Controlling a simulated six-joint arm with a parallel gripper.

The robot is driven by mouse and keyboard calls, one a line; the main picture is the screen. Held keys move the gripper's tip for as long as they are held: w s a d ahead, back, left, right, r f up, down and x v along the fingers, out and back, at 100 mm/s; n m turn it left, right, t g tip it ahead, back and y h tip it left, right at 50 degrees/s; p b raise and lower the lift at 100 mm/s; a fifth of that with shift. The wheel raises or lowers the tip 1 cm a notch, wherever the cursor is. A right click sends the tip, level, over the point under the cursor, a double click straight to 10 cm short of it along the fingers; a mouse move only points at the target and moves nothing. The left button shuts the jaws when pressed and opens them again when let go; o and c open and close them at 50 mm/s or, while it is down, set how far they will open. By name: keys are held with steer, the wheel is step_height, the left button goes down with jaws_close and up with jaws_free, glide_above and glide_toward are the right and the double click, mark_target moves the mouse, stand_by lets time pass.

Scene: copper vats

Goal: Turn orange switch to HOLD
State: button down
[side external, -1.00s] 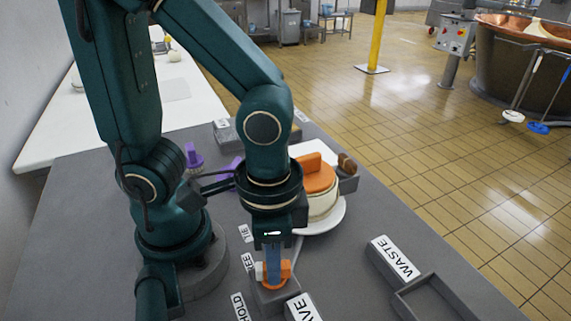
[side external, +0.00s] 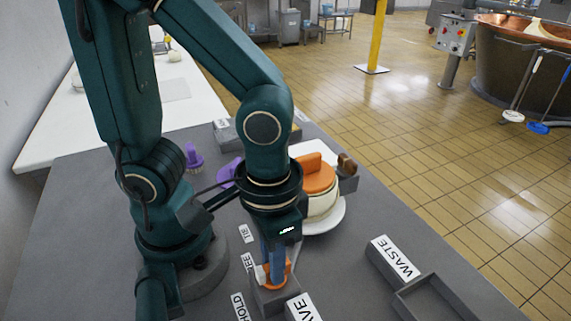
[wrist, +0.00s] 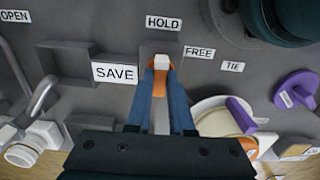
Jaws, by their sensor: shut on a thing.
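The orange switch (side external: 266,284) sits on a small grey box at the front of the bench, and it also shows in the wrist view (wrist: 160,82). My gripper (side external: 274,279) points down over it, shut on its handle between the blue fingers (wrist: 160,98). The switch's white tip (wrist: 162,62) points up the wrist view toward the HOLD label (wrist: 163,22). The FREE label (wrist: 200,53) lies to the right of the tip and the SAVE label (wrist: 115,72) to the left. The fingers hide part of the handle.
A cheese with an orange top (side external: 318,185) stands on a white plate close behind my gripper. Purple knobs (side external: 194,158) are further back. A WASTE label (side external: 394,257) and a grey tray (side external: 440,300) lie to the right. Bare bench lies between the plate and the tray.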

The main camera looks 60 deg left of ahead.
steer(key=c, duration=0.8)
jaws_free()
steer(key=shift+r, duration=0.1)
steer(key=shift+r, duration=2.5)
steer(key=w+a+r+t, duration=0.4)
steer(key=a+t, duration=0.1)
steer(key=a, duration=0.2)
steer(key=shift+w+a+t, duration=0.15)
steer(key=shift+a+t, duration=0.1)
steer(key=shift+t, duration=0.05)
